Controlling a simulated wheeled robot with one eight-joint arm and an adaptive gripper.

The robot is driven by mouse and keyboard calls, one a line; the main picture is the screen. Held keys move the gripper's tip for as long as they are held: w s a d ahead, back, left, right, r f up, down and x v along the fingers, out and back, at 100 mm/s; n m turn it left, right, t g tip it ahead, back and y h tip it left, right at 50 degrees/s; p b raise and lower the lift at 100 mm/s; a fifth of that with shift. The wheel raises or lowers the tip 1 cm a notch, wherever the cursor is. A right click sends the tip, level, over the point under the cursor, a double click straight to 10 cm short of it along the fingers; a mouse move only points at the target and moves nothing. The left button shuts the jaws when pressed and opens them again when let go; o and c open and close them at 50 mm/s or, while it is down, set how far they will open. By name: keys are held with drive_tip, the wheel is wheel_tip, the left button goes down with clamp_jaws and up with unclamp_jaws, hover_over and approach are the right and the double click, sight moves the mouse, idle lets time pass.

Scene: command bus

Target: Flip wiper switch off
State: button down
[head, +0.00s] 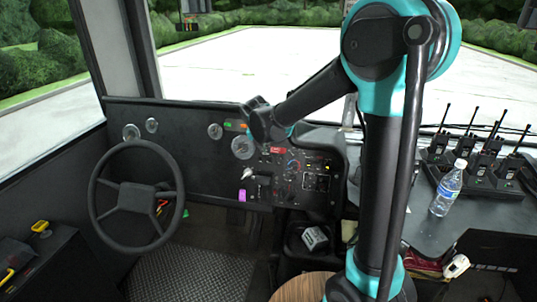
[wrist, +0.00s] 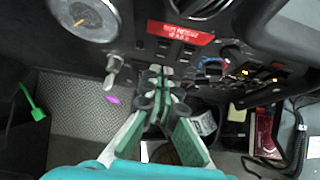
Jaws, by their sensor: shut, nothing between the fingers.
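The dashboard switch panel (head: 295,175) is right of the steering wheel and carries several small switches and knobs. I cannot tell which is the wiper switch, as the labels are too small to read. In the wrist view, dark rocker switches (wrist: 188,50) sit under a red label (wrist: 180,31). My gripper (wrist: 160,74) is shut and empty, its green-backed fingers reaching up to the panel just below these switches. The fingertips cover part of the panel, and contact cannot be told. In the head view my wrist hides the fingers in front of the panel.
A pale lever knob (wrist: 113,72) sticks out just left of the fingertips. The steering wheel (head: 92,193) is to the left. A water bottle (head: 447,188) and several radios (head: 484,150) stand on the right counter. A round gauge (wrist: 84,17) is at upper left.

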wheel_tip(320, 180, up, 8)
drive_tip(key=s, duration=0.2)
drive_tip(key=shift+s+a, duration=0.15)
drive_tip(key=shift+a, duration=0.2)
drive_tip(key=shift+f, duration=0.15)
drive_tip(key=s+d+f+m+g, duration=0.1)
drive_tip(key=s+d+f+m, duration=0.35)
drive_tip(key=d+m, duration=0.3)
drive_tip(key=s+d+f+m, duration=0.4)
drive_tip(key=s+d+m, duration=0.25)
drive_tip(key=m, duration=0.25)
drive_tip(key=s+d+f+m, duration=0.4)
drive_tip(key=s+m, duration=0.3)
drive_tip(key=m, duration=0.1)
drive_tip(key=s+d+f+m+g+y, duration=0.1)
drive_tip(key=s+d+f+m, duration=0.3)
drive_tip(key=s+m, duration=0.3)
drive_tip(key=shift+s+f+m, duration=0.3)
drive_tip(key=shift+f+m, duration=0.35)
drive_tip(key=shift+m, duration=0.5)
drive_tip(key=shift+w+r, duration=0.1)
